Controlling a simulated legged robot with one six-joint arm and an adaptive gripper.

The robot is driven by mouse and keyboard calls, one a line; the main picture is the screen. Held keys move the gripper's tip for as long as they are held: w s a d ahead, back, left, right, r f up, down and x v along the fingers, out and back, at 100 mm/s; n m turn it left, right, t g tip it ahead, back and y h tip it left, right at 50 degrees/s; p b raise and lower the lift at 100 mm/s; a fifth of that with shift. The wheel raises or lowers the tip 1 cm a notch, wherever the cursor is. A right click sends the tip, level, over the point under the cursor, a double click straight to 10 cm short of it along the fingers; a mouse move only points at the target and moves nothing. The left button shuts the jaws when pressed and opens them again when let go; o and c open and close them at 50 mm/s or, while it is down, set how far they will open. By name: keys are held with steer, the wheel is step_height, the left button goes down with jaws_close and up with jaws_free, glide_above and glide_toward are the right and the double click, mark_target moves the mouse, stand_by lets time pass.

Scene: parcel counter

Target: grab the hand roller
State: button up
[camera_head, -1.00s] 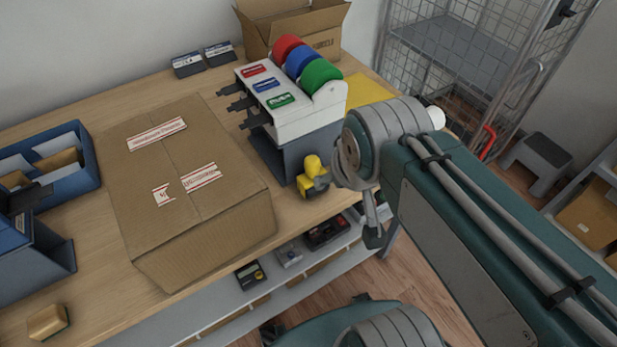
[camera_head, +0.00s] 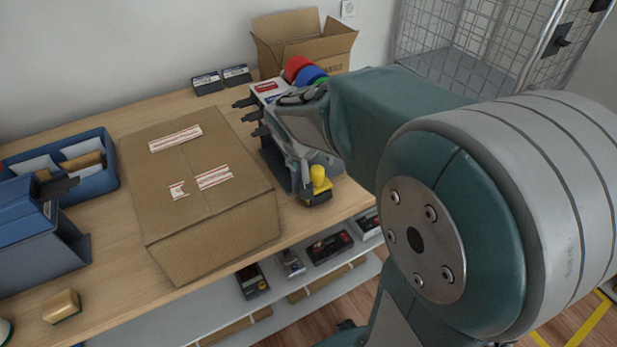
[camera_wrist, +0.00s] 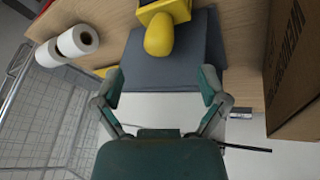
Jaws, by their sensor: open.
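In the wrist view the roller (camera_wrist: 165,32) shows at the top centre, beyond my fingertips. My gripper (camera_wrist: 160,82) is open and empty, with its two fingers spread below the roller in the picture and not touching it. In the head view my gripper (camera_head: 303,155) hangs beside the stand, just left of and above the roller, and my arm hides part of that area.
A taped cardboard box (camera_head: 205,190) stands left of the roller. The dispenser stand (camera_head: 272,160), with red, blue and green rolls, is partly hidden by my arm. An open carton (camera_head: 300,45) and a wire cage (camera_head: 450,35) are behind. The wrist view shows white rolls (camera_wrist: 78,41).

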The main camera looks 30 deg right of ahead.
mark_target(315, 172)
steer(key=x, duration=0.7)
steer(key=shift+w, duration=0.15)
steer(key=shift+w+d+f, duration=0.1)
steer(key=shift+d+f, duration=0.2)
steer(key=shift+a, duration=0.1)
jaws_close()
